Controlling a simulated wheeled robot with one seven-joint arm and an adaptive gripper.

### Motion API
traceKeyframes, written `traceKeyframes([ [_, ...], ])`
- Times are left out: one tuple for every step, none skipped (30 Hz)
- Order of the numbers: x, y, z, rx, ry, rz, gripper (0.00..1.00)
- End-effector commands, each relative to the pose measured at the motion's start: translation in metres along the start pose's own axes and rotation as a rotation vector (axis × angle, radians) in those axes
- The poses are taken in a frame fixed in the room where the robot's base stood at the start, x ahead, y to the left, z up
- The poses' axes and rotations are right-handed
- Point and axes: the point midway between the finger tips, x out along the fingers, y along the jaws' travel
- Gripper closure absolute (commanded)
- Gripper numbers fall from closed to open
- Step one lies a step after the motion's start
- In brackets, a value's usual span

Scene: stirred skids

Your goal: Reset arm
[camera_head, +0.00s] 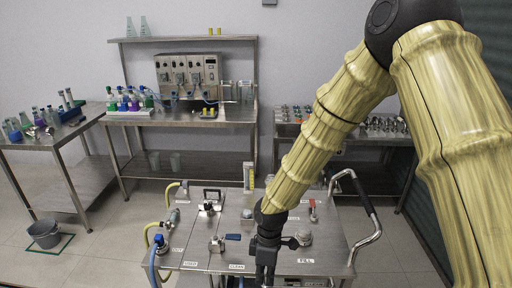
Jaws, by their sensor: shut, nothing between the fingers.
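My arm (310,150) reaches in from the upper right and bends down toward a steel skid. My gripper (265,278) is dark and points downward at the front edge of the skid top (210,262). Its fingers are together with nothing seen between them, and their tips run close to the bottom edge of the picture. A blue-handled valve (232,237) stands on the skid just left of my gripper. A round metal fitting (304,238) stands just right of it. Whether my gripper touches the skid cannot be told.
The skid also carries a black-handled clamp (211,196), a red-handled valve (313,210), hoses on its left and a curved push handle (372,225) on its right. Steel benches with glassware stand behind and left. A grey bucket (44,234) sits on the floor at left.

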Motion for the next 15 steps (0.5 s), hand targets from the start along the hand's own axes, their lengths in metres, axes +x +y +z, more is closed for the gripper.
traceKeyframes([
  [0.010, -0.004, 0.004, 0.026, 0.008, -0.007, 1.00],
  [0.016, -0.005, 0.005, 0.043, 0.015, -0.009, 1.00],
  [0.024, -0.008, 0.008, 0.067, 0.023, -0.014, 1.00],
  [0.030, -0.010, 0.011, 0.089, 0.029, -0.017, 1.00],
  [0.036, -0.012, 0.013, 0.109, 0.035, -0.020, 1.00],
  [0.045, -0.015, 0.016, 0.137, 0.044, -0.024, 1.00],
  [0.052, -0.018, 0.018, 0.161, 0.052, -0.027, 1.00],
  [0.059, -0.021, 0.022, 0.186, 0.058, -0.031, 1.00],
  [0.069, -0.025, 0.026, 0.222, 0.066, -0.035, 1.00],
  [0.078, -0.029, 0.029, 0.251, 0.074, -0.039, 1.00],
  [0.086, -0.032, 0.033, 0.283, 0.081, -0.041, 1.00],
  [0.100, -0.039, 0.040, 0.333, 0.091, -0.048, 1.00],
  [0.111, -0.043, 0.045, 0.374, 0.098, -0.050, 1.00],
  [0.122, -0.049, 0.051, 0.419, 0.105, -0.054, 1.00],
  [0.138, -0.058, 0.061, 0.485, 0.113, -0.058, 1.00],
])
